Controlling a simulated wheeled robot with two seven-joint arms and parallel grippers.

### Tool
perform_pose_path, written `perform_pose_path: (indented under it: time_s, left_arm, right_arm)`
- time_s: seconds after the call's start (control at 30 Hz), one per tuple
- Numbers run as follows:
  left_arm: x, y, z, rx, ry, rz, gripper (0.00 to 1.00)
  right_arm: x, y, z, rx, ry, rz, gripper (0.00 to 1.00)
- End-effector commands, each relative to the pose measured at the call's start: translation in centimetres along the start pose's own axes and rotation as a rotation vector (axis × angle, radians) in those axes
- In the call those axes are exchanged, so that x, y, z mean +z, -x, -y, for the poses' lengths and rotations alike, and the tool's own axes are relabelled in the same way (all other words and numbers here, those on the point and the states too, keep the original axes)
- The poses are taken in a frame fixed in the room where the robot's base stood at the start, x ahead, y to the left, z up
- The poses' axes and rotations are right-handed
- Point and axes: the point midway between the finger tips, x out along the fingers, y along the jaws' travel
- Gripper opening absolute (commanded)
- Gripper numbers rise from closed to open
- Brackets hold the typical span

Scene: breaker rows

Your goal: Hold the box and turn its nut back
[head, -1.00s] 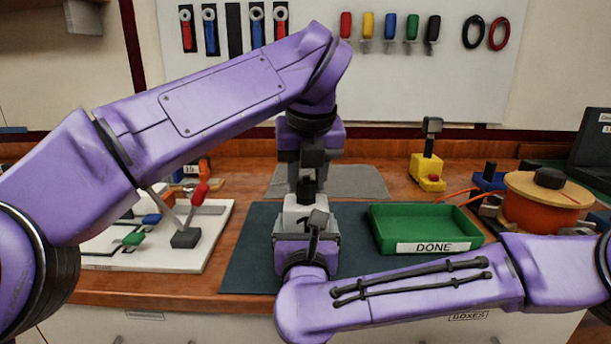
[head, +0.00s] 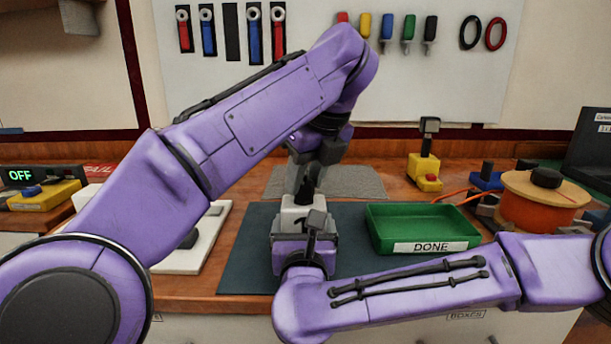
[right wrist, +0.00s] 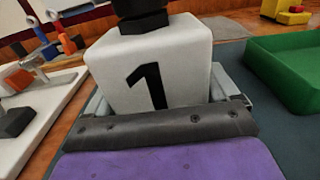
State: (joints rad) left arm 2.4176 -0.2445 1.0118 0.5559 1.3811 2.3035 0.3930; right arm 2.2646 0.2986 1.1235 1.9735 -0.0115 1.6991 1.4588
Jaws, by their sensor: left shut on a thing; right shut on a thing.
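The white box (head: 293,215), marked with a black 1, stands upright above the dark mat in the head view. It fills the middle of the right wrist view (right wrist: 150,72). My right gripper (head: 304,238) is shut on the box from the near side. The black nut (head: 304,190) sits on top of the box, and its lower part shows in the right wrist view (right wrist: 142,22). My left gripper (head: 306,176) comes down from above and is shut on the nut. Its arm and wrist hide part of the fingers, and the nut's threads cannot be made out.
A green tray (head: 421,246) labelled DONE stands right of the box. A white board (head: 190,258) lies to the left, partly behind my left arm. An orange spool (head: 545,208) and a yellow device (head: 425,172) stand at the right. A sign (head: 20,175) reads OFF.

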Motion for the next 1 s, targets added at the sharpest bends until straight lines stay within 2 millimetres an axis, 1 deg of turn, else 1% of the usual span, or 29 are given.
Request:
perform_pose_path:
  time_s: [0.27, 0.3, 0.37, 0.4, 0.87, 1.0]
  left_arm:
    - [0.12, 0.04, -0.03, -0.001, 0.001, 0.003, 0.06]
    - [0.12, 0.04, -0.03, -0.001, 0.001, 0.003, 0.40]
    - [0.11, 0.04, -0.02, -0.001, 0.001, 0.003, 0.60]
    - [0.10, 0.04, -0.02, -0.001, 0.001, 0.003, 0.63]
    - [0.01, 0.02, 0.00, -0.001, -0.002, 0.001, 0.63]
    - [0.09, 0.01, -0.10, -0.018, -0.046, -0.001, 0.63]
  right_arm:
    - [0.05, 0.02, -0.02, 0.000, -0.001, 0.001, 0.38]
    - [0.05, 0.03, -0.02, 0.000, -0.001, 0.001, 0.38]
    - [0.04, 0.03, -0.02, 0.000, -0.001, 0.000, 0.38]
    - [0.04, 0.03, -0.02, 0.001, -0.001, 0.000, 0.38]
    - [0.04, 0.02, -0.03, 0.001, 0.000, 0.001, 0.38]
    - [0.04, 0.02, -0.03, 0.001, 0.000, 0.001, 0.38]
